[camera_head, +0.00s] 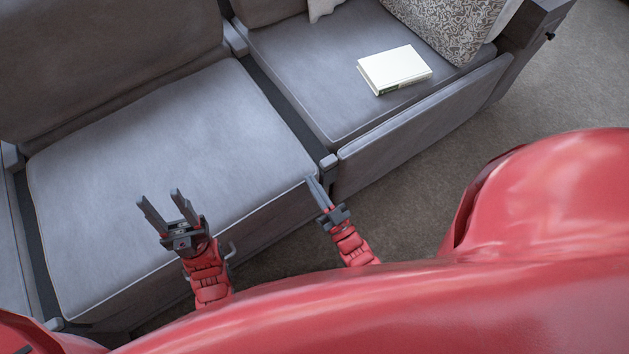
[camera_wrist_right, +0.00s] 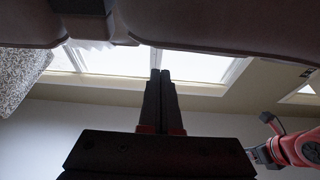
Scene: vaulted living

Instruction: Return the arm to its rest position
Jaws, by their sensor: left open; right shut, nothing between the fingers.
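My left gripper (camera_head: 161,205) is open and empty, in front of and over the left grey seat cushion in the head view. My right gripper (camera_head: 313,182) is shut with nothing in it, near the front corner of that cushion by the gap between the two seats. Whether its tips touch the sofa I cannot tell. In the right wrist view the shut fingers (camera_wrist_right: 160,75) point up the picture, side by side. A red arm part of mine (camera_wrist_right: 295,148) shows at the lower right there.
A grey sofa (camera_head: 130,150) fills the head view's left and middle. A white book (camera_head: 394,68) lies on its right seat, beside a patterned cushion (camera_head: 450,25). Bare carpet (camera_head: 570,85) is free at the right. Bright windows (camera_wrist_right: 195,66) show in the wrist view.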

